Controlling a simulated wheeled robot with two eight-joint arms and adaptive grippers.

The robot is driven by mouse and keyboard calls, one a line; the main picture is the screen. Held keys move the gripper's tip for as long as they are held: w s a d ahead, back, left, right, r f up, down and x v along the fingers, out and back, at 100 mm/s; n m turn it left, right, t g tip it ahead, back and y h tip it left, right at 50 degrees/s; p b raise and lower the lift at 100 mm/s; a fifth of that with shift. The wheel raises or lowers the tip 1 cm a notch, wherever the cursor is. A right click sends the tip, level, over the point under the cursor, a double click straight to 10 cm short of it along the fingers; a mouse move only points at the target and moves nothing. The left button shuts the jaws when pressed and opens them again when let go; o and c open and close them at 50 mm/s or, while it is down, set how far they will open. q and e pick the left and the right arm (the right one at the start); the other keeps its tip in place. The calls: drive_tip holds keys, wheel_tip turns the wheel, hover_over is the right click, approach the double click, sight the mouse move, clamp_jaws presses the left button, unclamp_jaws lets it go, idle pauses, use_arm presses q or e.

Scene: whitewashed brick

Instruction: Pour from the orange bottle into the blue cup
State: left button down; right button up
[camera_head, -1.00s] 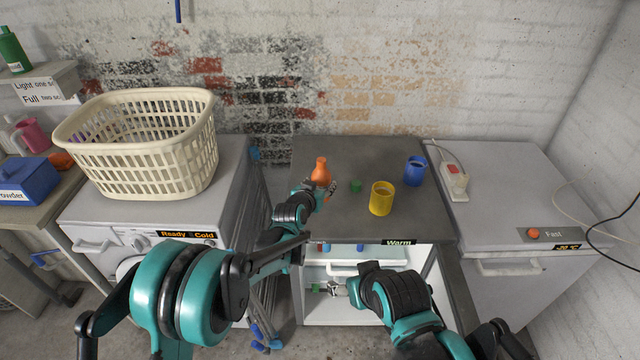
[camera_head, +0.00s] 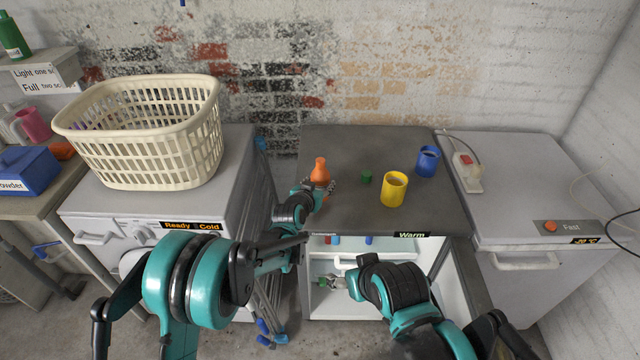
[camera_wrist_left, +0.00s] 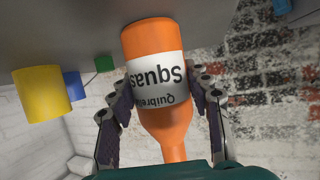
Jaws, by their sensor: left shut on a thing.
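The orange bottle (camera_head: 320,170) stands upright at the left part of the dark grey worktop. In the left wrist view it appears neck-down (camera_wrist_left: 150,42), with a white label. My left gripper (camera_head: 322,187) is shut on it, one finger on each side. I cannot tell whether its base touches the worktop. The blue cup (camera_head: 428,160) stands upright at the back right of the worktop, and also shows in the left wrist view (camera_wrist_left: 74,84). My right gripper (camera_head: 330,282) is low, by the open compartment under the worktop; I cannot tell whether it is open or shut.
A yellow cup (camera_head: 394,189) and a small green object (camera_head: 366,177) stand between bottle and blue cup. A cream basket (camera_head: 150,140) sits on the left machine. The worktop's front left is clear.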

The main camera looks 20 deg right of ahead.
use_arm(q)
drive_tip(key=shift+f, duration=0.2)
drive_tip(key=c, duration=0.7)
unclamp_jaws()
